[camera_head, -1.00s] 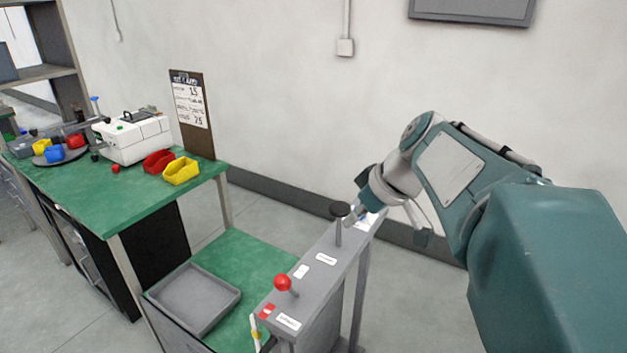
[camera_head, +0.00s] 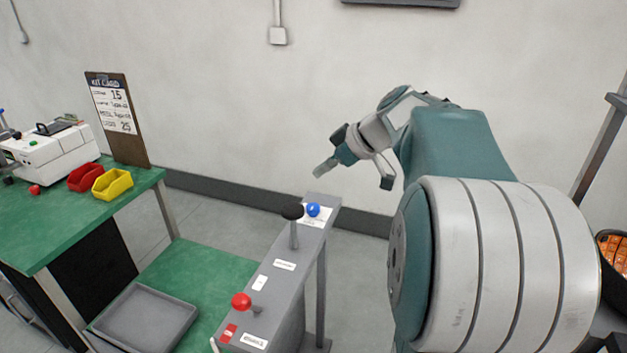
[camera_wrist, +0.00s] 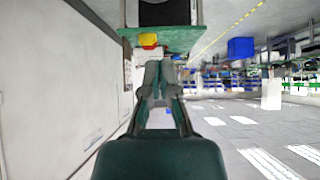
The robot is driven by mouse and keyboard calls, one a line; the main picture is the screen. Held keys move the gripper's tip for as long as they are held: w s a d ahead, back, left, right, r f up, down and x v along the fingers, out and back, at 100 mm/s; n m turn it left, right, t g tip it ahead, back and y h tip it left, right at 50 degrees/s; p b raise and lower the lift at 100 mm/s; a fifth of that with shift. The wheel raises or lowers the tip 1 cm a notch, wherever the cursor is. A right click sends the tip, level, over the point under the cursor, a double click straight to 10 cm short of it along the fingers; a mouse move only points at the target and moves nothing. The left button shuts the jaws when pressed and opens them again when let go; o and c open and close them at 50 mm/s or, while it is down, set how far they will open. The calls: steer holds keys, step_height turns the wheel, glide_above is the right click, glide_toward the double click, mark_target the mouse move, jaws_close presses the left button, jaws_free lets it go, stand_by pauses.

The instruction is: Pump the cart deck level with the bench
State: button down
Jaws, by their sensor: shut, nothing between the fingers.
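The cart deck (camera_head: 205,268) is a green surface at lower left in the head view, clearly lower than the green bench top (camera_head: 95,222). A grey control panel (camera_head: 275,285) stands at the cart's right side. On it are an upright lever with a black knob (camera_head: 292,211), a red knob (camera_head: 241,300) and a blue knob (camera_head: 313,209). My gripper (camera_head: 326,166) is shut and empty, above and beyond the black and blue knobs, touching neither. In the wrist view, my gripper (camera_wrist: 158,72) points toward a green surface.
A grey tray (camera_head: 148,318) lies on the cart deck. The bench holds red (camera_head: 85,177) and yellow bins (camera_head: 112,183), a white machine (camera_head: 50,155) and a clipboard (camera_head: 115,115). A wall stands behind. A dark basket with orange items (camera_head: 612,255) is at far right.

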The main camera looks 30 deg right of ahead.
glide_above(288, 208)
steer(key=s+d, duration=0.1)
steer(key=s, duration=0.1)
step_height(288, 208, down, 6)
steer(key=shift+d+r, duration=0.1)
steer(key=shift+r, duration=0.05)
step_height(288, 208, down, 3)
steer(key=shift+w+r, duration=0.1)
steer(key=shift+r, duration=0.1)
steer(key=shift+f, duration=0.75)
